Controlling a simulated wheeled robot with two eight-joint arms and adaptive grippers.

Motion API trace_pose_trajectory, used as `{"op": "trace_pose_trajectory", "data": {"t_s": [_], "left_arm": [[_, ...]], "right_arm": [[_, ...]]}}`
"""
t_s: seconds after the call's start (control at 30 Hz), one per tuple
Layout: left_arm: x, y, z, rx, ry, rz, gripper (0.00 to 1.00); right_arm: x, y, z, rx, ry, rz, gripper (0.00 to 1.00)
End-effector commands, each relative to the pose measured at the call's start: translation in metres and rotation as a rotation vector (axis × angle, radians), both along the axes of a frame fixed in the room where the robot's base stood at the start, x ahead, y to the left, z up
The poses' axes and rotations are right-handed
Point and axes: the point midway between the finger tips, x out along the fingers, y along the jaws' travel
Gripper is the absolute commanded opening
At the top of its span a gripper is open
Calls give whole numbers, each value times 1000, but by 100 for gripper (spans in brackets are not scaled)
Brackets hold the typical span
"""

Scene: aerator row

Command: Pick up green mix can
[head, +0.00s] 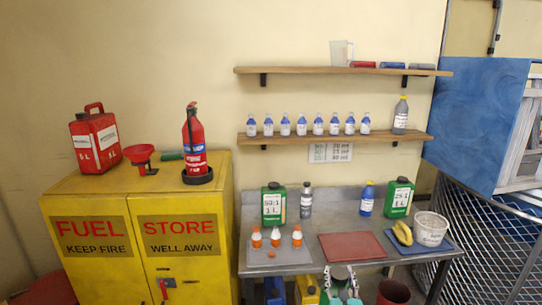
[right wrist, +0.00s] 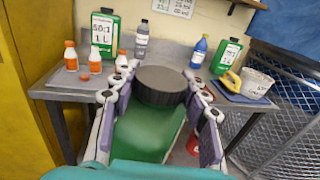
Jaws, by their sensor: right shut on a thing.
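My right gripper (head: 341,277) is low in front of the bench's front edge. In the right wrist view its fingers (right wrist: 160,112) are shut on a green can (right wrist: 145,132) with a wide dark round cap, held in front of the bench. The held can's label is not visible. Two other green cans with black caps stand upright on the bench: one labelled 50:1 1 L (head: 273,204) at the left, and one labelled 25:1 1 L (head: 399,197) at the right. My left gripper is not in view.
The metal bench (head: 335,222) holds orange-and-white bottles (head: 276,237), a grey bottle (head: 306,200), a blue bottle (head: 367,199), a red mat (head: 351,246) and a white tub (head: 430,229). A yellow fuel cabinet (head: 100,214) stands left. A red bucket (head: 393,293) is below.

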Motion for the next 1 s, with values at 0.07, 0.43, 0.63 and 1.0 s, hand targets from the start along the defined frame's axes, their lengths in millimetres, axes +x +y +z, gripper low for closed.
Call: {"op": "trace_pose_trajectory", "data": {"t_s": [0.07,0.43,0.63,1.0], "left_arm": [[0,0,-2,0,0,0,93],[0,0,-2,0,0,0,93],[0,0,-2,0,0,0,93],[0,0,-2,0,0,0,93]], "right_arm": [[1,11,-6,-1,0,41,0],[0,31,-11,0,0,94,0],[-8,62,-11,-1,0,90,0],[-31,149,-11,-1,0,68,0]]}}
